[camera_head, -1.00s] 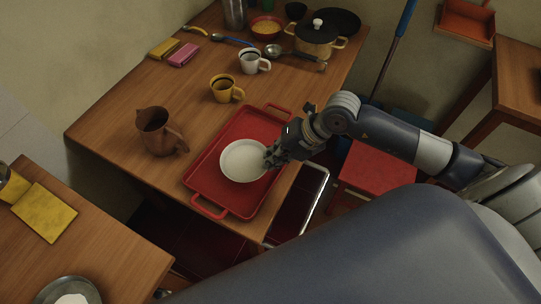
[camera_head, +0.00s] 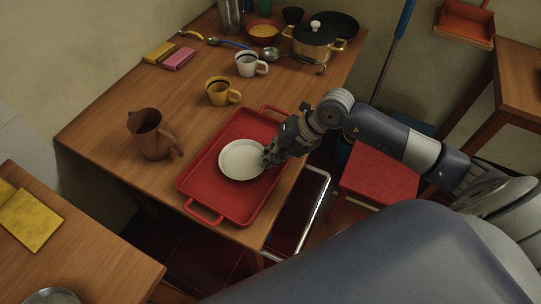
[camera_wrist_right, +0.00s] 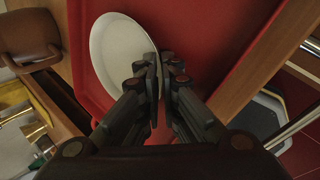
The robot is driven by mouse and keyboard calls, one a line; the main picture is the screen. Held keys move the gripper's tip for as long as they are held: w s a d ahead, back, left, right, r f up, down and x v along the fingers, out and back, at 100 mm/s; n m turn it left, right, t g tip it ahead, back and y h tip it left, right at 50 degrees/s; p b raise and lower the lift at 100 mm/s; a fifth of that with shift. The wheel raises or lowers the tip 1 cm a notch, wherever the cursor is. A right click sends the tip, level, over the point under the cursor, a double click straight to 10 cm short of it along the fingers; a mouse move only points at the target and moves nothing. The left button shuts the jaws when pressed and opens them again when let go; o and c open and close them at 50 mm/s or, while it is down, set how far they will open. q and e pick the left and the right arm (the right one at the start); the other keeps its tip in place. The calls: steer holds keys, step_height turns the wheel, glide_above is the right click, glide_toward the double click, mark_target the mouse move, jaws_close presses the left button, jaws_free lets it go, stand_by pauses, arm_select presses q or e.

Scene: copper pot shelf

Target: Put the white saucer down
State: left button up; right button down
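The white saucer (camera_head: 241,160) is a round, shallow, off-white dish over the middle of the red tray (camera_head: 222,200). My right gripper (camera_head: 268,158) comes in from the right and is shut on the saucer's right rim. In the right wrist view the saucer (camera_wrist_right: 112,50) has its edge between my right gripper's fingers (camera_wrist_right: 160,75), above the red tray (camera_wrist_right: 225,45). The saucer looks close to level. I cannot tell whether its underside touches the tray. My left gripper is not in view.
A brown pitcher (camera_head: 151,137) stands left of the tray. A yellow mug (camera_head: 221,92) and a white mug (camera_head: 248,64) stand behind it. A pot (camera_head: 315,42) is at the back. A red stool (camera_head: 378,174) stands right of the table.

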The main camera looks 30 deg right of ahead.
steer(key=c, duration=2.1)
jaws_free()
steer(key=shift+f, duration=0.1)
steer(key=shift+r, duration=0.2)
steer(key=shift+s+d+r, duration=0.1)
steer(key=shift+d+r, duration=0.2)
steer(key=shift+b+v, duration=0.5)
steer(key=shift+v, duration=5.05)
